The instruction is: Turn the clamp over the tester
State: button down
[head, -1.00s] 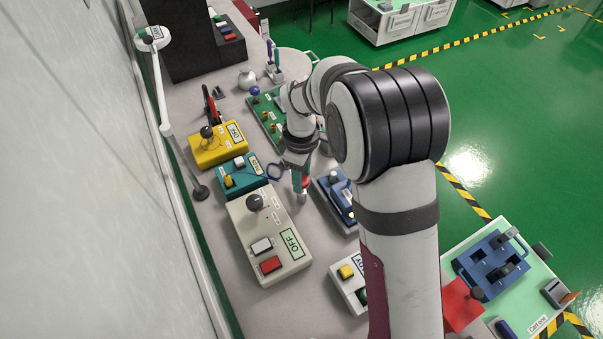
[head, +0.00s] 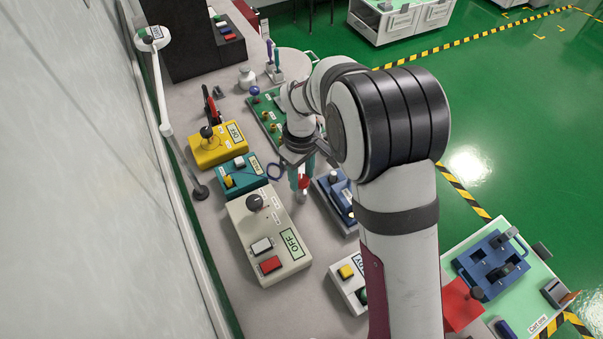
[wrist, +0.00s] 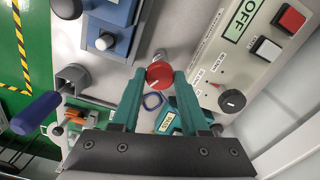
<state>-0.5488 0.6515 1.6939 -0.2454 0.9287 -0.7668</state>
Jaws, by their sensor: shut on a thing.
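My gripper (wrist: 160,75) has its two teal fingers closed on a round red knob (wrist: 160,73) in the wrist view. A short grey part shows just beyond the knob; what it joins is hard to see. In the head view my gripper (head: 301,178) stands low over the bench with the red knob (head: 303,182) between its fingers. The blue device (head: 336,200), possibly the tester in its holder, lies just right of it, partly behind my arm. It also shows at the top left of the wrist view (wrist: 118,45). I cannot make out a clamp arm lying over it.
A beige box (head: 263,230) with an OFF label stands close left of the gripper. A teal box (head: 240,178) and a yellow box (head: 215,150) stand farther back. A white button box (head: 347,285) is nearer. A blue cable loop (head: 275,171) lies beside the gripper.

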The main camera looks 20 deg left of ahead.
aim_at(302, 180)
jog(key=m, duration=0.6)
jog(key=shift+m, duration=3.1)
jog(key=shift+c, duration=2.1)
grip_release()
notch_tip(302, 180, up, 16)
jog(key=shift+f, duration=0.1)
